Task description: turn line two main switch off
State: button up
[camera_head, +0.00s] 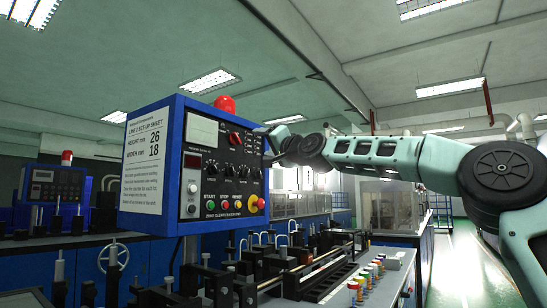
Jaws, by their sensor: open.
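My gripper (268,144) is at the box's right edge, beside the red switch's height. It is open and appears empty. Its fingertips are small and dark, and I cannot tell whether they touch the box.
Knobs, coloured push buttons (224,205) and a red stop button on yellow (260,204) fill the lower panel. A red beacon (225,103) tops the box. Below is a machine bed with rods and a row of coloured knobs (367,279). A second control box (52,185) stands far left.

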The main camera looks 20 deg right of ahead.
jog(key=shift+b+v, duration=0.7)
jog(key=shift+v, duration=1.2)
jog(key=shift+s, duration=0.1)
